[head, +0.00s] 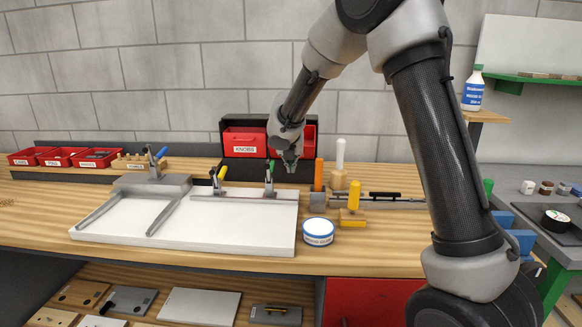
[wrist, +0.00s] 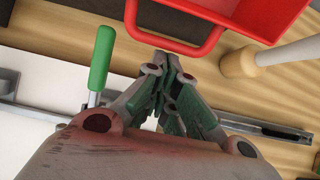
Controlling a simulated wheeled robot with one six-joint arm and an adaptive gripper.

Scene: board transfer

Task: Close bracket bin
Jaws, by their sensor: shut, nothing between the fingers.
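A black cabinet (head: 266,170) stands at the back of the bench and holds two red bins. The left one is labelled KNOBS (head: 245,142). The right bin (head: 310,135) is mostly hidden behind my arm and its label cannot be read; I cannot tell from the head view how far it is out. My gripper (head: 290,165) is shut and empty in front of the cabinet. In the wrist view its fingertips (wrist: 166,62) are close to the handle; contact is unclear.
A green-handled clamp (wrist: 101,58) stands just left of my gripper. A white-handled tool (head: 340,155) and an orange-handled tool (head: 319,175) stand to the right. A white board (head: 200,230) and a round tin (head: 318,232) lie in front.

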